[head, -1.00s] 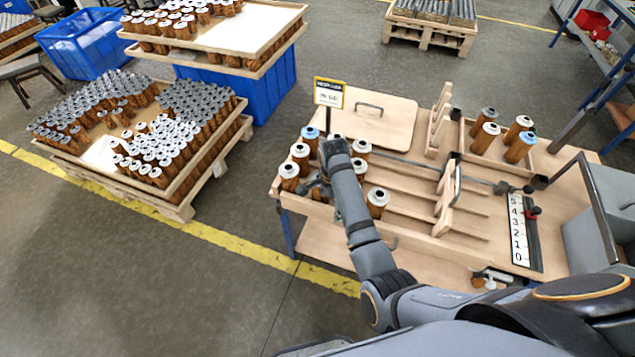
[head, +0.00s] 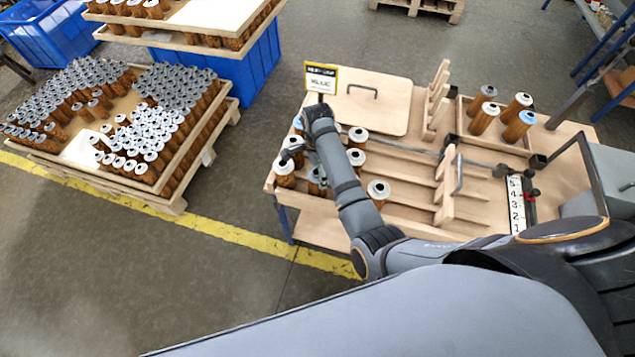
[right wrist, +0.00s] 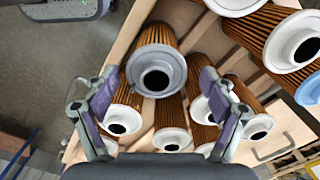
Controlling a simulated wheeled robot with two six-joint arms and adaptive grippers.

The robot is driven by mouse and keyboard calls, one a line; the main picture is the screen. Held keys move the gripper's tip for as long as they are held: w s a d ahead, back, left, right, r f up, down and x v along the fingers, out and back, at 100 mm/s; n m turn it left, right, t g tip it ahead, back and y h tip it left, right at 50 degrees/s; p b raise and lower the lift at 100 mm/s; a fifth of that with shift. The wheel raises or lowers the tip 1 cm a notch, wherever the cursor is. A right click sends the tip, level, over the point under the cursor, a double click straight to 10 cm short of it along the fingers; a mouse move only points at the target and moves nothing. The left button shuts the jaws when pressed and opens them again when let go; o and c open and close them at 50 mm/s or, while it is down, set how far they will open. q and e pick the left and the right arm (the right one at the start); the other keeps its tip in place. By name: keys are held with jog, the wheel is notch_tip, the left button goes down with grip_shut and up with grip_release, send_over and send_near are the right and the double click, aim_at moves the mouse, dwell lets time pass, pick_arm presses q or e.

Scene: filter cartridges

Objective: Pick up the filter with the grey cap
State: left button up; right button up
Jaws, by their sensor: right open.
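The filter with the grey cap (right wrist: 157,68) is in the middle of the right wrist view, with an orange-brown pleated body and a dark hole in its cap. My right gripper (right wrist: 158,78) is open, with one finger on each side of that cap and gaps showing. I cannot tell how deep the fingers reach. In the head view my right gripper (head: 306,162) is over the left end of the wooden table, among the filters, and partly hides them. Another filter with a greyish cap (head: 488,91) stands in the tray at the right. My left gripper is not in view.
White-capped filters (right wrist: 172,139) crowd close around in the right wrist view, and a blue-capped one (right wrist: 309,88) is at its right edge. Wooden lane dividers (head: 410,188) and a sign (head: 321,78) are on the table (head: 312,222). A pallet of filters stands left.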

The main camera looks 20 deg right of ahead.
jog(key=shift+w+f, duration=0.2)
jog(key=shift+f, duration=0.15)
jog(key=shift+w+f, duration=0.1)
jog(key=shift+f, duration=0.05)
jog(key=shift+s+a+f+p, duration=0.1)
jog(key=shift+s+f+p, duration=0.2)
jog(key=shift+f, duration=0.2)
jog(key=shift+s+a+f+p, duration=0.15)
jog(key=shift+f+p, duration=0.15)
jog(key=shift+f, duration=0.2)
notch_tip(320, 180, down, 2)
jog(key=shift+s+d+f, duration=0.1)
jog(key=shift+d+f, duration=0.05)
jog(key=shift+f, duration=0.35)
jog(key=c, duration=1.3)
notch_tip(320, 180, up, 10)
jog(key=p, duration=1.1)
jog(key=shift+r, duration=0.15)
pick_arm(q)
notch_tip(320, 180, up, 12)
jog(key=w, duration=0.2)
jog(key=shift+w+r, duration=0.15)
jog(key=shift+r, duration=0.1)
